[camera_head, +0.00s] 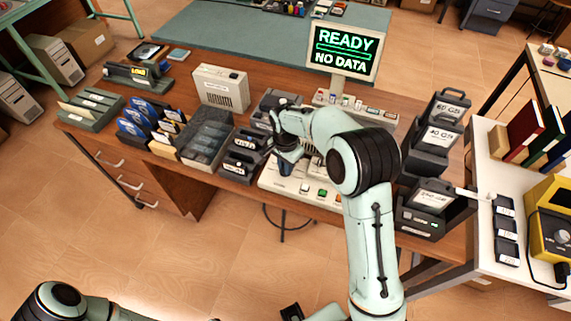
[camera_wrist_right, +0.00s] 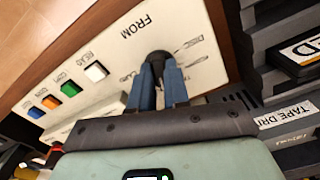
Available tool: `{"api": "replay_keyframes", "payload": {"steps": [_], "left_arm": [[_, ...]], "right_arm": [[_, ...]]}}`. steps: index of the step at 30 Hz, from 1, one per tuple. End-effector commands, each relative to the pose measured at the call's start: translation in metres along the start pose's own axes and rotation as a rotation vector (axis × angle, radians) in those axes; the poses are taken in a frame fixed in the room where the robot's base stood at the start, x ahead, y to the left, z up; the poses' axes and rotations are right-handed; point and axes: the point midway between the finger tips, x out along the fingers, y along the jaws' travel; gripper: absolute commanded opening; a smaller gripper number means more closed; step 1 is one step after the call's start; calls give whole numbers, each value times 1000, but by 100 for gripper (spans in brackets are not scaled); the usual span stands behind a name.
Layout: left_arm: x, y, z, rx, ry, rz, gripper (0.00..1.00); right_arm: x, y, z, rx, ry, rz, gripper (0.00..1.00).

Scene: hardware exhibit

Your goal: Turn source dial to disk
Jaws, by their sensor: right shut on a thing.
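The source dial (camera_wrist_right: 158,57) is a black round knob under the word FROM on a cream control panel (camera_wrist_right: 195,20) in the wrist view. Small position labels surround it; one at its upper right looks like DISK, but the pointer is hidden. My right gripper (camera_wrist_right: 160,72) has its two blue fingers closed on the knob's sides. In the head view my right gripper (camera_head: 287,164) reaches down to the console (camera_head: 270,181), and the dial is hidden behind it. The left arm shows at the lower left, with its gripper out of view.
A monitor (camera_head: 343,51) behind the console reads READY, NO DATA. White, orange, green and blue buttons (camera_wrist_right: 70,89) lie left of the dial in the wrist view. Black drive units (camera_head: 243,152) stand left of the console, and labelled disk packs (camera_head: 436,140) stand right.

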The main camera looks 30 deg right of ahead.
Motion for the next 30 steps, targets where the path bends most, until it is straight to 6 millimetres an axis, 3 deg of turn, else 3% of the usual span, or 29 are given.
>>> {"api": "replay_keyframes", "payload": {"steps": [12, 13, 15, 25, 30], "left_arm": [[0, 0, 0, 0, 0, 0, 0], [0, 0, 0, 0, 0, 0, 0], [0, 0, 0, 0, 0, 0, 0], [0, 0, 0, 0, 0, 0, 0], [-3, 1, -1, 1, 2, 1, 0]], "right_arm": [[-2, -1, -1, 4, 3, -4, 0], [-2, -1, -1, 4, 3, -4, 26], [-1, -1, -1, 4, 3, -4, 42], [-4, -1, 0, 3, 1, -3, 42], [-27, -2, -1, 3, 3, -8, 42]]}}
